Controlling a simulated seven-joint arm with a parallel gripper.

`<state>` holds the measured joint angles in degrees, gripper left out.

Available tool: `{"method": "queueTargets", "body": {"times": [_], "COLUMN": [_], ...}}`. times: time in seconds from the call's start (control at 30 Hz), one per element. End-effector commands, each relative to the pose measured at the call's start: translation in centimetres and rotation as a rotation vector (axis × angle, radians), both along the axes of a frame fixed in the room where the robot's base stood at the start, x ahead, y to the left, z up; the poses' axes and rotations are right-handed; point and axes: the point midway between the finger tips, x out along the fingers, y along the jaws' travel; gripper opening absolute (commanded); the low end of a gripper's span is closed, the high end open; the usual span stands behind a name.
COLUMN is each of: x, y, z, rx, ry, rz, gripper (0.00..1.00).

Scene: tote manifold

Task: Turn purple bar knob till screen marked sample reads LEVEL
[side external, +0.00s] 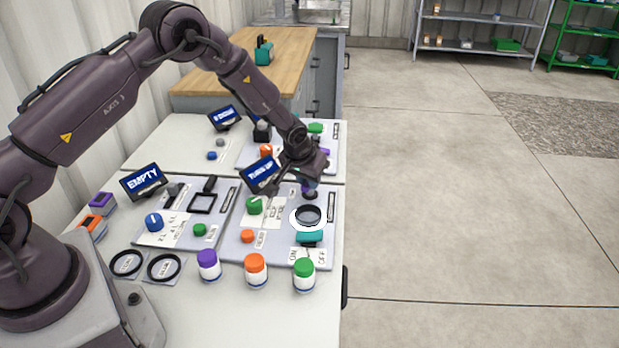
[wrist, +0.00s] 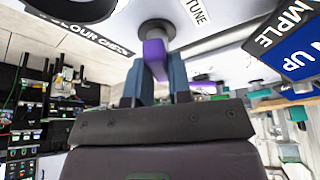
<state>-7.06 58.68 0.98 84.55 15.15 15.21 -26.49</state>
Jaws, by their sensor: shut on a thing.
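The purple bar knob (wrist: 154,58) stands on a round dark base beside a TUNE label in the wrist view. My gripper (wrist: 157,68) has its two blue-grey fingers on either side of the knob, shut on it. In the side view my gripper (side external: 309,180) reaches down to the purple knob (side external: 309,188) at the back right of the near right panel, mostly covering it. The screen (side external: 262,172) just left of my gripper reads TURN UP. In the wrist view this screen (wrist: 300,52) sits by a SAMPLE label and is cut off, showing "N UP".
Close to my gripper are a dark ring (side external: 309,215), a teal handle (side external: 309,238) and a green knob (side external: 254,205). Another screen (side external: 143,181) reads EMPTY. Purple, orange and green-capped jars (side external: 256,271) stand in front. More controls and a screen (side external: 225,117) lie behind.

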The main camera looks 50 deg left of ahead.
Motion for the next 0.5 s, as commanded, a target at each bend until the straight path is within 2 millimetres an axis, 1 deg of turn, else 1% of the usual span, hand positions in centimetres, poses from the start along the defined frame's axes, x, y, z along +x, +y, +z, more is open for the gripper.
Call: {"method": "queueTargets", "body": {"times": [0.5], "x": [-0.09], "y": [0.28], "z": [0.06], "rx": [-0.004], "ry": [0.001], "rz": [-0.456], "gripper": [0.0]}}
